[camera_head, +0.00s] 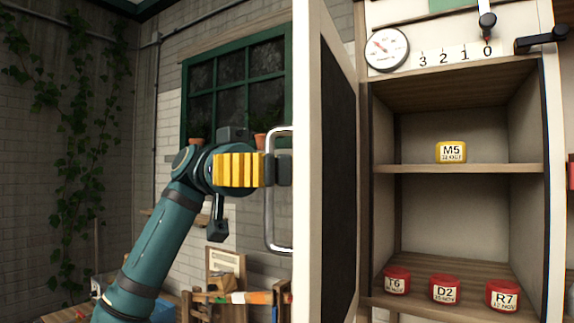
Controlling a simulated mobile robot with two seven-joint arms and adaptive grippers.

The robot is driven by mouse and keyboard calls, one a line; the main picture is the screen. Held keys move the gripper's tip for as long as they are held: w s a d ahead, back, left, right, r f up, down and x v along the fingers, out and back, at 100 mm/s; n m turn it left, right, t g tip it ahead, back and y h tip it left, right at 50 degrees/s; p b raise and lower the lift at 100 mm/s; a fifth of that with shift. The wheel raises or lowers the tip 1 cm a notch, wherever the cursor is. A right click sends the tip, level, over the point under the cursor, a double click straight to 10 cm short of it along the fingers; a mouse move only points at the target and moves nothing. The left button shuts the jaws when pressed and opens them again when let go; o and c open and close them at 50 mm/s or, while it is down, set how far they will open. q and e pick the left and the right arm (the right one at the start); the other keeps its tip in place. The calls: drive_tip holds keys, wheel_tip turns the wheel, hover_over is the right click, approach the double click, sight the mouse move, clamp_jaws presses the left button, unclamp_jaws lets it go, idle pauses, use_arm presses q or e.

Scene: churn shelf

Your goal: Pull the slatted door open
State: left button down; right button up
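The door (308,170) stands swung out from the cabinet and shows nearly edge-on, with a pale edge and a dark inner face (338,170). Its slats cannot be made out from here. A silver loop handle (270,225) sticks out to the left of the door. My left gripper (278,170), with yellow ribbed parts behind its dark fingers, is at the upright bar of the handle and appears closed around it. The fingers hide that part of the bar. My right gripper is out of view.
The open cabinet shelf (450,169) holds a yellow M5 weight (451,152). Red weights T6 (397,281), D2 (445,290) and R7 (503,295) stand below. A dial (387,49) and black levers are above. A cluttered wooden bench (200,300) lies behind my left arm.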

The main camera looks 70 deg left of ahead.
use_arm(q)
drive_tip(key=shift+s+a+r, duration=0.1)
drive_tip(key=shift+s+a, duration=0.05)
drive_tip(key=shift+s, duration=0.05)
drive_tip(key=c, duration=1)
unclamp_jaws()
drive_tip(key=shift+w, duration=0.15)
drive_tip(key=shift+v, duration=6)
